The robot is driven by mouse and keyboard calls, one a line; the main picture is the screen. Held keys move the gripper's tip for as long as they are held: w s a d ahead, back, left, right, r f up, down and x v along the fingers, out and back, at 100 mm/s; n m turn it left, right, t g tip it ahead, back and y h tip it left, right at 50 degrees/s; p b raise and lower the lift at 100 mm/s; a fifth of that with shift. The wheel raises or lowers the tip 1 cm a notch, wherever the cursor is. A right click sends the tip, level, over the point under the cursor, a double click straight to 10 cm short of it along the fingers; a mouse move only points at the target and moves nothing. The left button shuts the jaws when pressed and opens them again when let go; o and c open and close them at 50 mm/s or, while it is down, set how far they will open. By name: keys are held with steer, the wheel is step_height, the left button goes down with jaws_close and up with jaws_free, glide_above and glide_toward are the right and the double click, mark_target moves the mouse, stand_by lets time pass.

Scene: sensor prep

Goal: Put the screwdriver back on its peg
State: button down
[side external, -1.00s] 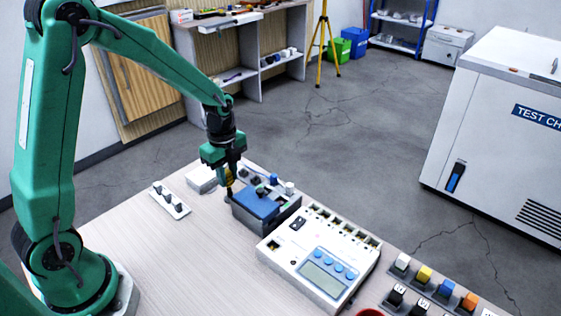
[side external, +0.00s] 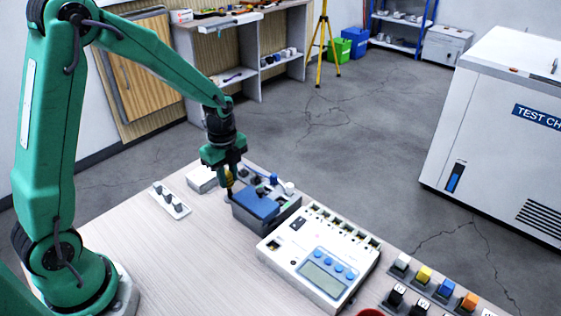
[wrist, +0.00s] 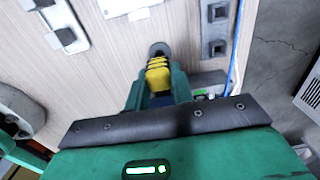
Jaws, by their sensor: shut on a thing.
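My gripper (side external: 231,172) is shut on the screwdriver (side external: 229,182), whose yellow handle shows below the jaws, beside the blue-topped box. In the wrist view the yellow handle with dark bands (wrist: 158,74) sits between the green fingers of my gripper (wrist: 158,90). A round grey end (wrist: 159,48) shows beyond the handle; I cannot tell whether it belongs to the screwdriver or stands under it. I cannot make out the peg for certain. A white strip with several short grey posts (side external: 170,200) lies on the bench left of my gripper.
A blue-topped grey box (side external: 256,203) stands close to the right of my gripper, with a white instrument (side external: 320,258) beyond it. A white box (side external: 202,179) lies near the back edge. Several coloured blocks (side external: 424,275) are at the lower right. The bench's front middle is clear.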

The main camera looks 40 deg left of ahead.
steer(key=c, duration=1)
jaws_free()
steer(key=shift+o, duration=0.2)
steer(key=shift+r, duration=0.15)
steer(key=shift+r, duration=3.3)
steer(key=shift+r, duration=0.1)
